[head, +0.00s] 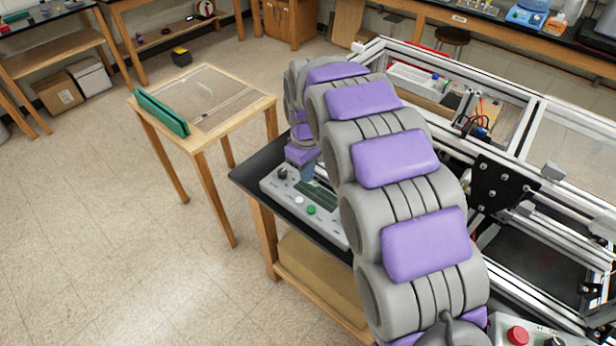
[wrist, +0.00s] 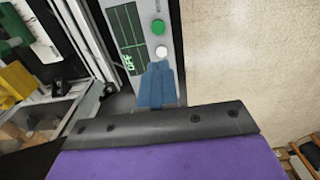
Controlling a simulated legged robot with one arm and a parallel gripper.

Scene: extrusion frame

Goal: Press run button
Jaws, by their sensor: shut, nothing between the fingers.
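A grey control box (head: 268,186) lies on the black tabletop, partly hidden behind my arm. It bears a green button (head: 311,210), a white button (head: 299,200) and a dark knob (head: 283,173). In the wrist view the green button (wrist: 157,28) is beyond the white button (wrist: 161,51), beside a dark screen (wrist: 127,30) with green lettering that looks like "OFF". I cannot read which button is labelled run. My gripper (wrist: 160,66) has its blue fingers together and empty. Their tips appear just short of the white button; contact cannot be told. The fingers also show above the box in the head view (head: 307,174).
An aluminium extrusion frame (head: 535,135) stands right of my arm. Another panel with a red button (head: 518,335) is at lower right. A small wooden table (head: 262,101) with a green piece (head: 162,113) stands left. Open floor (head: 110,230) lies at left.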

